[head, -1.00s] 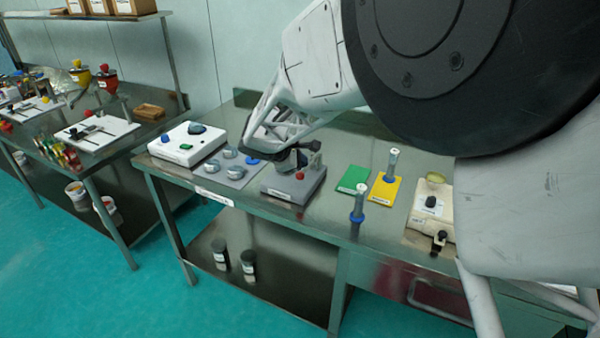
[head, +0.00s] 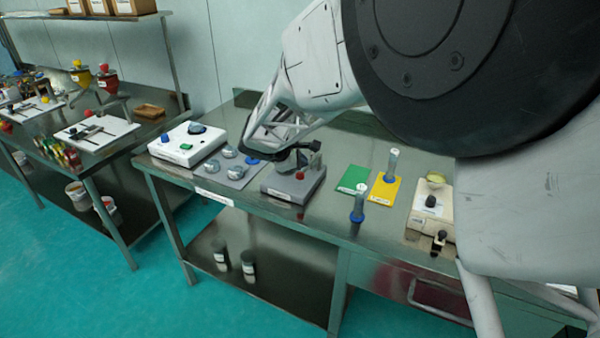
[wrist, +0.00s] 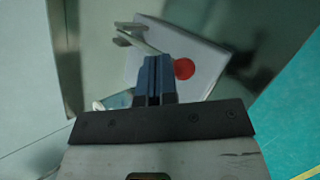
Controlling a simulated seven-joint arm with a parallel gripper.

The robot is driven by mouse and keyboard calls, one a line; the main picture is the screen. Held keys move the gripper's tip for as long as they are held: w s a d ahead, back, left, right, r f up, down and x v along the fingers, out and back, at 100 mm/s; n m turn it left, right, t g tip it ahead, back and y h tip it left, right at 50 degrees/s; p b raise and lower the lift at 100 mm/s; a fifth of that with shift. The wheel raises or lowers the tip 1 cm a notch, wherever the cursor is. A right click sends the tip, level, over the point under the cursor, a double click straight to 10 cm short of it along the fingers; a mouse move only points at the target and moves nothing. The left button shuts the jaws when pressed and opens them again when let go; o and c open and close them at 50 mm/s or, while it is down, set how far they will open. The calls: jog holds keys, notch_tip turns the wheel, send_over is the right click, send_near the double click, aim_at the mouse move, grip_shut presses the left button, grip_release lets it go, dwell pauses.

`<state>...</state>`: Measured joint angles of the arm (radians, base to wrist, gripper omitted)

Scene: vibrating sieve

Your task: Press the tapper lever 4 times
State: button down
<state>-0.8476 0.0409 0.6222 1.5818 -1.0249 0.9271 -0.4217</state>
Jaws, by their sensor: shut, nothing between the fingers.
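The tapper is a grey block (head: 310,185) near the left part of the steel bench, with a red round knob (head: 299,175) at its front and a small upright post behind. In the wrist view its pale base (wrist: 207,62) and red knob (wrist: 184,68) show just right of my fingers. A thin light bar (wrist: 140,40) reaches toward the fingertips; whether they touch it I cannot tell. My gripper (wrist: 153,62) is shut and empty, pointing down over the tapper. In the head view my wrist hides most of the fingers and part of the tapper.
Left of the tapper are a grey plate with round pans (head: 236,172) and a white device (head: 188,146). To the right lie a green mat (head: 353,179), a yellow mat (head: 383,191) with a blue-based cylinder, another cylinder (head: 357,205) and a cream device (head: 430,215).

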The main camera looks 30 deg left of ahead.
aim_at(301, 173)
jog(key=shift+f, duration=1.7)
dwell(2.6)
jog(key=shift+r, duration=0.15)
dwell(0.5)
jog(key=shift+r, duration=1.55)
jog(key=shift+r, duration=2.5)
